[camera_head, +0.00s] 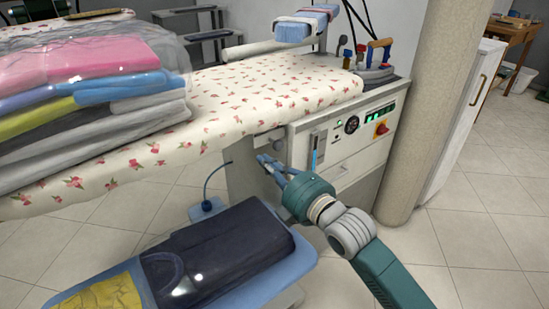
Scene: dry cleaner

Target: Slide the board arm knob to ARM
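My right gripper (262,161) reaches in from the lower right to the end of the ironing unit's cabinet (345,168), under the padded board. Its blue fingers are close together, and I cannot tell whether they are open or shut. A small grey fitting (279,146) lies just above and behind the fingers, partly hidden. It may be the board arm knob, but no ARM label is readable. Whether the fingers touch it is unclear. My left gripper is not in view.
The flowered ironing board (270,88) overhangs the gripper, with a bagged clothes stack (75,95) at left. A blue tray (288,266) with folded dark clothes (215,255) sits below. The control panel has a red knob (382,129). A round column (430,110) stands at right.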

